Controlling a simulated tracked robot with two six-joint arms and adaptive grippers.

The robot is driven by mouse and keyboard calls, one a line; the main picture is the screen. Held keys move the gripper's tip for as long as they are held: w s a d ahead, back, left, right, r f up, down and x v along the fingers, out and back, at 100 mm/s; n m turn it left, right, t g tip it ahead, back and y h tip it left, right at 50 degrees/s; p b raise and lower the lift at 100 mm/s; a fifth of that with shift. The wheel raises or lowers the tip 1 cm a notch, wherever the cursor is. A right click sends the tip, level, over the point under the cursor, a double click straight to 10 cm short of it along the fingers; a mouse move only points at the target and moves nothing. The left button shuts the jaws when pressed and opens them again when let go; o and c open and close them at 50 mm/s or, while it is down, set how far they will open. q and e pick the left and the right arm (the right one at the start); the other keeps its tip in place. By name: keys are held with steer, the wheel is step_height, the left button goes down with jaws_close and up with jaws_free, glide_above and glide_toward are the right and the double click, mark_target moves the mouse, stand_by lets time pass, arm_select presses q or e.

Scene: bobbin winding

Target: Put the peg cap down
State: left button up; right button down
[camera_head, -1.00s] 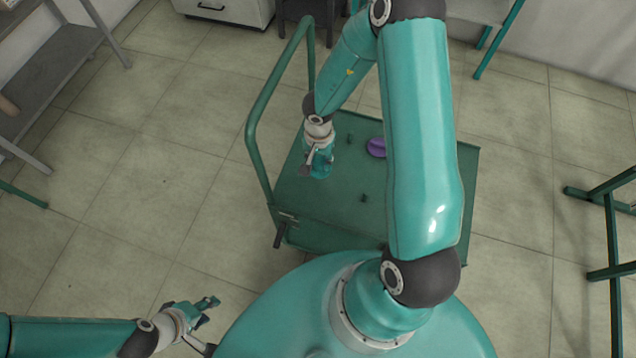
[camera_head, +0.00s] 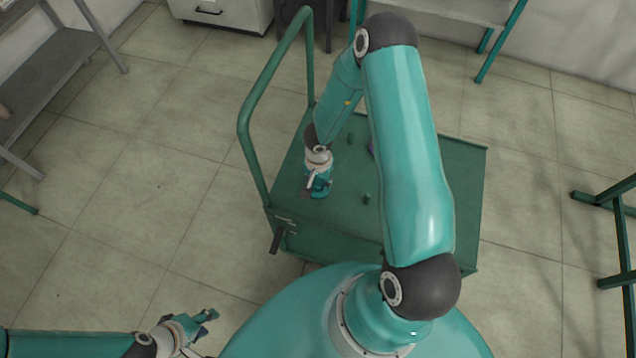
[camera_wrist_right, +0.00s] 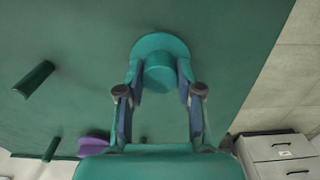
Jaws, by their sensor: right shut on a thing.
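The peg cap (camera_wrist_right: 161,48) is teal, with a round flange and a narrower knob. In the right wrist view, my right gripper (camera_wrist_right: 160,80) is shut on the knob, one finger on each side. In the head view, the right gripper (camera_head: 318,185) is over the left part of the green cart top (camera_head: 338,218), with the teal cap at its tip. The cap is at or just above the cart top; I cannot tell whether it touches. My left gripper (camera_head: 206,320) is off to the lower left, away from the cart, with nothing visible in it.
Short green pegs (camera_head: 367,198) stand on the cart, another (camera_head: 350,138) farther back. A purple object (camera_wrist_right: 94,145) lies on the cart, mostly hidden by my right arm in the head view. The cart's tubular handle (camera_head: 247,150) rises at left. The cart top around the cap is bare.

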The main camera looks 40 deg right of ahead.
mark_target(319, 183)
steer(key=c, duration=0.7)
jaws_free()
steer(key=shift+f, duration=0.1)
steer(key=shift+c, duration=0.2)
step_height(319, 183, up, 12)
steer(key=p, duration=0.6)
steer(key=s+a+f+n+y, duration=0.1)
steer(key=s+a+n, duration=0.3)
steer(key=a, duration=0.6)
steer(key=s+a+f+n+y, duration=0.2)
steer(key=a+n, duration=0.4)
steer(key=a, duration=0.5)
steer(key=s+y, duration=0.1)
steer(key=s, duration=0.1)
steer(key=shift+s+f+n+t, duration=0.2)
steer(key=shift+s+n+t, duration=0.1)
steer(key=shift+s, duration=0.05)
